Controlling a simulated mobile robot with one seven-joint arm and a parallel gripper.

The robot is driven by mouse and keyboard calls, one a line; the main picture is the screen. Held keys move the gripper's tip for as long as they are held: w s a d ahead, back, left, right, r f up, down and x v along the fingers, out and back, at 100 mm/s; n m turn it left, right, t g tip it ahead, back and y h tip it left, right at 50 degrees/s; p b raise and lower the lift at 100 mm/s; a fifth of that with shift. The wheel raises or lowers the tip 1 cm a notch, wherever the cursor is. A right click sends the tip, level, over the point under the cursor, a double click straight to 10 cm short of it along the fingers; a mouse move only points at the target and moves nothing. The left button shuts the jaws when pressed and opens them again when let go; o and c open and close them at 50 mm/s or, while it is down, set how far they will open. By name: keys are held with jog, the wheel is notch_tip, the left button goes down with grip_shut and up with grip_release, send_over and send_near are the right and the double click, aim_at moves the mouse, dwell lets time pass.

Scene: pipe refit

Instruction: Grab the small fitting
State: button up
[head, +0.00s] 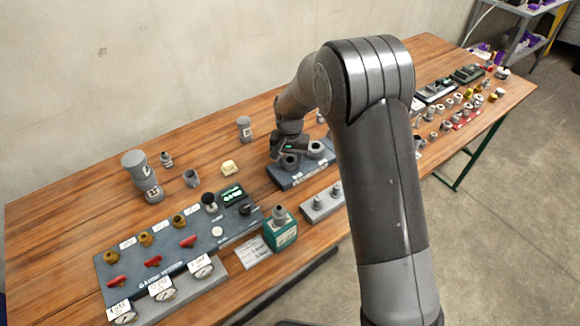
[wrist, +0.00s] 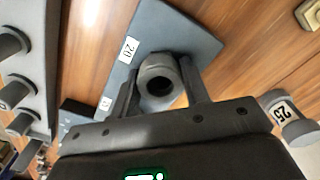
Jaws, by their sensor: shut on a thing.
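A small grey fitting with a round dark bore (wrist: 151,71) is between the two fingers of my gripper (wrist: 160,86) in the wrist view. The fingers are shut on its sides. Behind it is a blue-grey plate (wrist: 190,38) with a white label reading 20. In the head view my gripper (head: 289,153) is low over the left end of this plate (head: 290,182), and a second grey fitting (head: 315,149) sits on the plate to its right. I cannot tell whether the held fitting touches the plate.
A grey block with several pegs (head: 322,206) lies in front. A control panel (head: 170,262) with red handles and gauges is at front left. A green box (head: 281,234) stands nearby. Grey cylinders (head: 244,129) stand behind on the wooden table (head: 75,205). My arm hides the table's middle.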

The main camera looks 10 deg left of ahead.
jog(key=shift+c, duration=0.8)
